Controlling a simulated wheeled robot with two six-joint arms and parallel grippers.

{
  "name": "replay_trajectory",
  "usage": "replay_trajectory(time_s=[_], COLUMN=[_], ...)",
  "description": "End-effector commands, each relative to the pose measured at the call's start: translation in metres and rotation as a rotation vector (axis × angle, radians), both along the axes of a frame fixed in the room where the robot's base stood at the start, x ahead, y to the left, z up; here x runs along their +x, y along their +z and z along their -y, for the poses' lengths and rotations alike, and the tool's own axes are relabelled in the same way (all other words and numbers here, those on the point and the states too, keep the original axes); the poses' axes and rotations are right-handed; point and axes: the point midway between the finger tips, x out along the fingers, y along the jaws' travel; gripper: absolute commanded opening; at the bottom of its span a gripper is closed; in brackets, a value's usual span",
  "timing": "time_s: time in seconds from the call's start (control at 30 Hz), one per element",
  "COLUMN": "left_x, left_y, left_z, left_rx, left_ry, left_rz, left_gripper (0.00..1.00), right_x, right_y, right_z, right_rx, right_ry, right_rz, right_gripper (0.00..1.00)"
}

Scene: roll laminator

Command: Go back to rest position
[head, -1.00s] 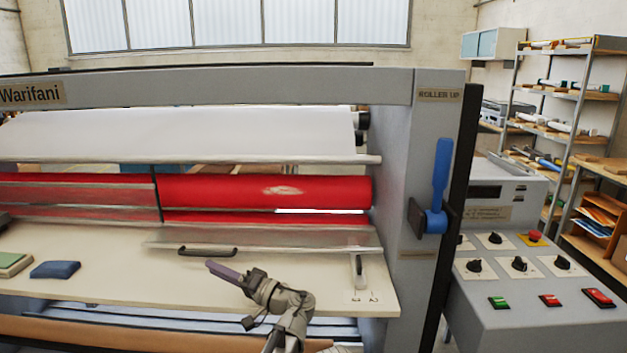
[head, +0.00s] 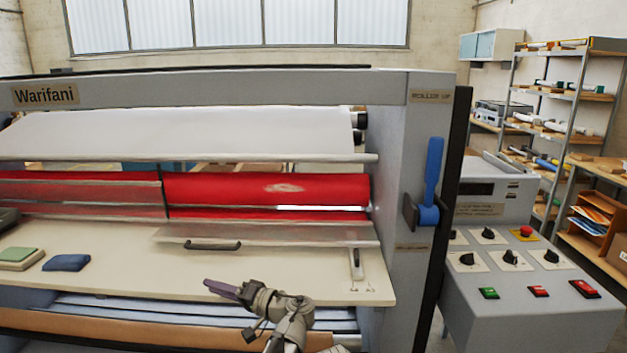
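I see nothing held at the tips. The roll laminator (head: 392,180) has a white roll above red rollers (head: 270,188). A blue lever (head: 431,180) stands upright on its right side post, under a "ROLLER UP" label.
A clear guard (head: 290,236) with a dark handle (head: 213,245) crosses the table. A blue pad (head: 66,263) and a green-topped block (head: 20,254) lie at left. The control console (head: 530,290), with knobs and buttons, stands right. Shelves (head: 555,120) stand behind.

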Motion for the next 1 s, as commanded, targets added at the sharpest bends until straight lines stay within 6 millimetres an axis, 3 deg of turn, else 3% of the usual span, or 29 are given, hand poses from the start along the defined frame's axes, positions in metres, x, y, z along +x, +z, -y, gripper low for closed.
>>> replay_trajectory(time_s=[0.27, 0.43, 0.6, 0.7, 0.83, 1.0], left_x=[-0.03, -0.067, -0.123, -0.154, -0.188, -0.211], left_y=[-0.042, -0.085, -0.132, -0.149, -0.159, -0.162], left_z=[0.005, 0.025, 0.071, 0.103, 0.14, 0.168], left_rx=[-0.213, -0.443, -0.756, -0.921, -1.088, -1.21], left_ry=[0.003, -0.013, -0.071, -0.122, -0.185, -0.24], left_rz=[-0.137, -0.295, -0.52, -0.641, -0.762, -0.847], left_gripper=[0.3, 0.3, 0.3, 0.3, 0.3, 0.3], right_x=[0.0, 0.0, 0.0, 0.0, 0.0, 0.0], right_y=[0.012, 0.024, 0.039, 0.045, 0.052, 0.055], right_z=[0.0, 0.0, 0.0, 0.0, 0.0, 0.0], right_rx=[0.0, 0.0, 0.0, 0.0, 0.0, 0.0], right_ry=[0.0, 0.0, 0.0, 0.0, 0.0, 0.0], right_rz=[0.0, 0.0, 0.0, 0.0, 0.0, 0.0], right_gripper=[0.5, 0.5, 0.5, 0.5, 0.5, 0.5])
